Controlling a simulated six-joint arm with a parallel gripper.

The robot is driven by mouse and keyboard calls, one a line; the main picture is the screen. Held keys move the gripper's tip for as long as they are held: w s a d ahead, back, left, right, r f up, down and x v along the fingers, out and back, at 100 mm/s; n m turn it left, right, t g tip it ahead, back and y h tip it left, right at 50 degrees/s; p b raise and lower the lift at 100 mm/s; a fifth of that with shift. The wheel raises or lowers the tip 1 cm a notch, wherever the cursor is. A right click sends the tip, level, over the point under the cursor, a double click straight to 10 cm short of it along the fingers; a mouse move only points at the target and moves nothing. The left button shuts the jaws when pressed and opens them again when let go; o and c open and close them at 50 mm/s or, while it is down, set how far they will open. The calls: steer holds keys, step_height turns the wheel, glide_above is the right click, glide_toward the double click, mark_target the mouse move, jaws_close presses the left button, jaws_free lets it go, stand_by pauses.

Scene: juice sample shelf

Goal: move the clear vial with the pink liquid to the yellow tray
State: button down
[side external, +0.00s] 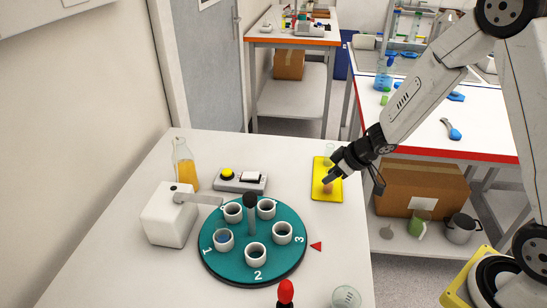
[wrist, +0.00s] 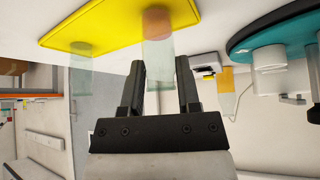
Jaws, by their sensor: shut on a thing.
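The clear vial with pink liquid (wrist: 157,48) is between my gripper's two dark fingers (wrist: 159,85) in the wrist view, and the gripper is shut on it. Its pink end overlaps the yellow tray (wrist: 100,33). In the side view, my gripper (side external: 335,171) is over the yellow tray (side external: 322,196), and the pink liquid (side external: 328,187) shows just below the fingers. The vial looks upright, at or very near the tray's surface; I cannot tell whether it touches. The fingers hide part of the vial in the side view.
A second clear vial (wrist: 82,62) stands at the tray's far end. A teal carousel (side external: 213,262) with several white cups is left of the tray. A glass (side external: 346,298) is at the front.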

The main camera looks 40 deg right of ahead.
steer(key=shift+f, duration=0.1)
stand_by(0.3)
steer(key=shift+c, duration=1.6)
jaws_free()
steer(key=shift+s+d+r, duration=0.1)
steer(key=shift+s+r, duration=0.05)
steer(key=shift+r, duration=0.3)
steer(key=v, duration=1.1)
steer(key=shift+s, duration=0.1)
steer(key=shift+r, duration=0.1)
